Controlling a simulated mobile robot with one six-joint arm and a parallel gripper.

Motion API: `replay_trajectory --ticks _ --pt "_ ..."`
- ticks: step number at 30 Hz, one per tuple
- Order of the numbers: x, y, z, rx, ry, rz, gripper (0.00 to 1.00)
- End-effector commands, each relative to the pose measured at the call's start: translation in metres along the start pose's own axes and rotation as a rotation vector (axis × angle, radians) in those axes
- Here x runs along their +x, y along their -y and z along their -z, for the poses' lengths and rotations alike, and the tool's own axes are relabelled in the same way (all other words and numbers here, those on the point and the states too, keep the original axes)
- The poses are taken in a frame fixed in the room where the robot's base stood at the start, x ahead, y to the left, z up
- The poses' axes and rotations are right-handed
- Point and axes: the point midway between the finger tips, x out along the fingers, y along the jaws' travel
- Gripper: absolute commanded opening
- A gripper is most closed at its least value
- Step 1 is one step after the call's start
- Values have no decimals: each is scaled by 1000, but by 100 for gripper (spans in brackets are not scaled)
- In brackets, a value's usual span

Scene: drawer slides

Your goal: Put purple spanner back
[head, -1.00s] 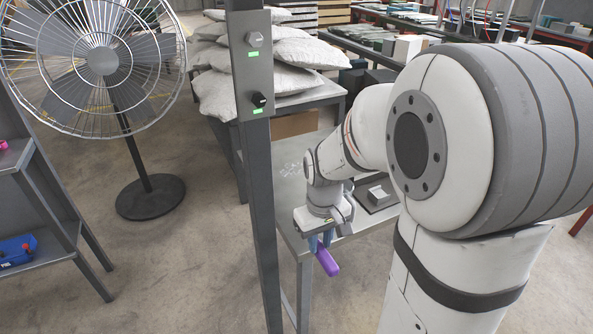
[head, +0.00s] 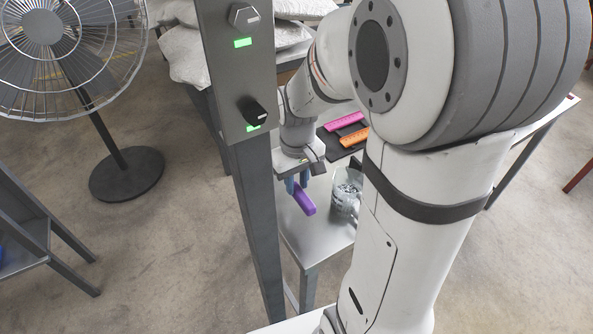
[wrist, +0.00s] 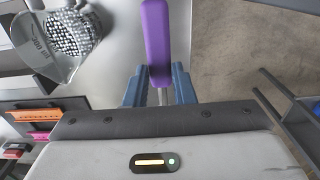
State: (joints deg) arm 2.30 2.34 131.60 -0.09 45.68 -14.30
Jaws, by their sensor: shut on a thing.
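Much of the mat is hidden by my arm.
A clear jug (head: 346,192) of small metal parts stands on the table, right of the spanner. A grey post (head: 255,210) with switches rises close left of my gripper. A fan (head: 45,40) stands at far left, and pale sacks (head: 200,52) lie behind the post.

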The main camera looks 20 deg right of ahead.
Motion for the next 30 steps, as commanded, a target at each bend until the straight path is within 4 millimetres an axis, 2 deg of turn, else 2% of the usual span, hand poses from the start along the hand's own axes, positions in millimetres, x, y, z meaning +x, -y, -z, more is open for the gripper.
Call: replay_trajectory --ticks 8,24,30 --pt "13 -2 -1 8 0 0 0" --pt "76 -3 -1 9 0 0 0" --pt "93 -3 -1 10 0 0 0"
